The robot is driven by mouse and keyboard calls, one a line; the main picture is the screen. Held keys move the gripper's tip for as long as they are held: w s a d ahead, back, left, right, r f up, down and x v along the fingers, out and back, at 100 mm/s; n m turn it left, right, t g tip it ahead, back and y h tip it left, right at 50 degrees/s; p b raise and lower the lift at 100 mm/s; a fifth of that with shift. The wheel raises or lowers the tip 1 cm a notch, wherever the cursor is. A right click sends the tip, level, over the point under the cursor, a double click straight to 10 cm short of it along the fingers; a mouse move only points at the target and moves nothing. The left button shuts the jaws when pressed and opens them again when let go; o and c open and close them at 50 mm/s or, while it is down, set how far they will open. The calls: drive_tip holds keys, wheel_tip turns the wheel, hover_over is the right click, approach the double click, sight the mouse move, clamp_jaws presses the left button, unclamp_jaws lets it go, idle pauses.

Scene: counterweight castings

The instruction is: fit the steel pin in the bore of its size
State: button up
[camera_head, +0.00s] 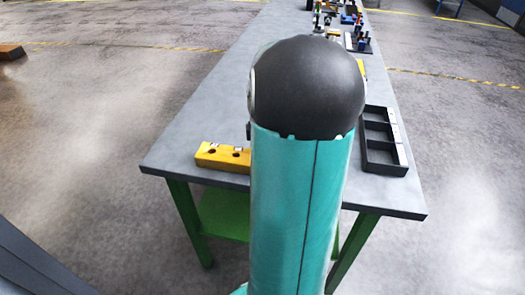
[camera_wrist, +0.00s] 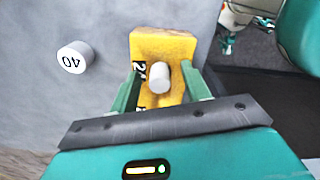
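The yellow block (camera_wrist: 172,40) is below my gripper in the wrist view, with dark number marks beside its bores, one of which looks like 21. A light grey steel pin (camera_wrist: 160,77) stands up from the block, between my fingers. I cannot tell how deep it sits in a bore. My gripper (camera_wrist: 163,83) is open, with a finger on each side of the pin and a visible gap to each. In the head view the yellow block (camera_head: 208,157) lies near the table's front left, partly hidden by my arm; my gripper is hidden there.
A pale cylinder marked 40 (camera_wrist: 72,58) is on the table left of the block. A black compartment tray (camera_head: 386,166) is at the right edge of the grey table (camera_head: 200,125). Several small parts (camera_head: 340,20) are at the far end.

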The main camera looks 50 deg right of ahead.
wheel_tip(320, 180, up, 14)
idle(0.6)
idle(0.5)
drive_tip(key=w+a+r+m+h, duration=0.15)
drive_tip(key=w+a, duration=0.25)
drive_tip(key=a, duration=0.7)
drive_tip(key=s+a+f+m+t, duration=0.1)
drive_tip(key=s+a+m+t, duration=0.1)
drive_tip(key=a, duration=1)
drive_tip(key=s+a+f+m+t+y, duration=0.1)
drive_tip(key=s+a+m+t, duration=0.2)
drive_tip(key=a, duration=1)
drive_tip(key=shift+s+m+t, duration=0.3)
drive_tip(key=shift+s+m, duration=0.3)
drive_tip(key=shift+m, duration=0.25)
drive_tip(key=shift+y, duration=0.25)
